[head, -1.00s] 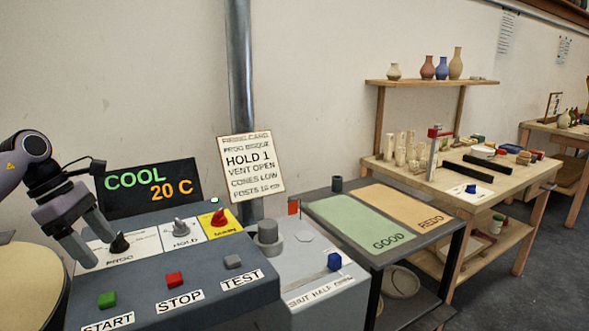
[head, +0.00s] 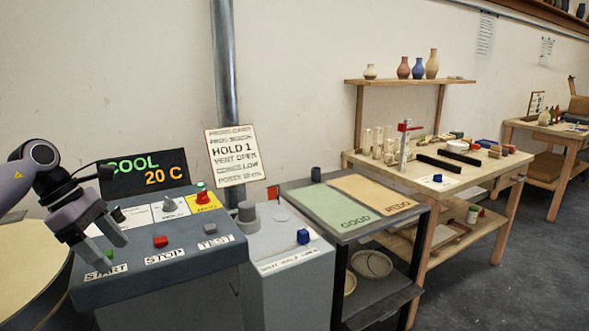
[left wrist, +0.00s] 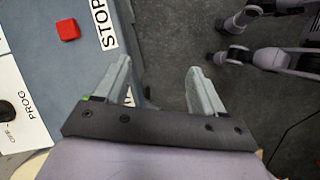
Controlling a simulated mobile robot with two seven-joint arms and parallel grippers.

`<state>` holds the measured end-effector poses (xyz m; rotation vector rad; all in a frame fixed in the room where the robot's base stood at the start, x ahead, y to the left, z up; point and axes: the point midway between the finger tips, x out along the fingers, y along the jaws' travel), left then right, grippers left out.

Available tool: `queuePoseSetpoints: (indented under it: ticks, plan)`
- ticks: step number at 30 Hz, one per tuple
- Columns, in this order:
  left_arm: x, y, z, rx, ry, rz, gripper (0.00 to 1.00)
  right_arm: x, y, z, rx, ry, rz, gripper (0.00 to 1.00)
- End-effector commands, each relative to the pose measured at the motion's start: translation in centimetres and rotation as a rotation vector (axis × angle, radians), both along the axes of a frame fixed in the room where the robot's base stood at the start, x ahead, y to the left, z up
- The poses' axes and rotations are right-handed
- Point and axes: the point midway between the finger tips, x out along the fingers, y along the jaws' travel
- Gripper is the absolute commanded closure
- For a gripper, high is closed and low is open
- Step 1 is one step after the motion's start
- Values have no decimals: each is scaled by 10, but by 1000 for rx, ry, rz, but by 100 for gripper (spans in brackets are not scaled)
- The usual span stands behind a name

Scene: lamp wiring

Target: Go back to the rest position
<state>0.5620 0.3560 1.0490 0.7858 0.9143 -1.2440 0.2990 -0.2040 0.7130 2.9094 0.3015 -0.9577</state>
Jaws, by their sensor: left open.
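In the head view my left gripper (head: 112,251) hangs at the lower left, in front of the dark control panel (head: 212,272). Its fingers are apart and point down beside the START label (head: 105,271), partly hiding the panel's left end. In the left wrist view the two grey fingers (left wrist: 160,82) are spread with nothing between them; grey floor shows behind. The red STOP button (left wrist: 68,29) lies left of the fingers there. It is also in the head view (head: 160,242). I cannot make out my right gripper.
The display (head: 148,173) reads COOL 20 C. A grey box with a blue knob (head: 303,237) stands right of the panel. Beyond are the GOOD mat (head: 330,205), the REDO mat (head: 375,195) and a wooden bench (head: 478,185). Open floor (head: 500,285) lies at the lower right.

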Motion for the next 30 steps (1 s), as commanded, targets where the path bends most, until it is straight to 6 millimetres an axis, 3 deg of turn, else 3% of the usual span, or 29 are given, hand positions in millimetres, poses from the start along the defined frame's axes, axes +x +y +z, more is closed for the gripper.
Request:
queuePoseSetpoints:
  ticks: [1,6,12,15,18,22,26,30]
  plan:
    - [1,-25,-20,-56,11,-8,31,-1,0,-1,-1,1,1,57]
    - [2,-96,-57,-285,33,36,31,1,0,0,0,-2,1,57]
    - [-15,-184,-90,-641,149,171,31,2,0,1,0,-6,1,57]
    - [-26,-218,-98,-828,241,275,31,2,0,1,0,-6,1,57]
    - [-37,-243,-103,-1012,355,401,31,2,1,1,0,-6,1,57]
    - [-48,-261,-109,-1237,530,597,31,2,1,1,2,-5,1,57]
    - [-57,-265,-120,-1442,730,824,31,2,1,1,2,-5,0,57]
    - [-68,-254,-140,-1638,962,1101,31,2,1,1,2,-5,0,57]
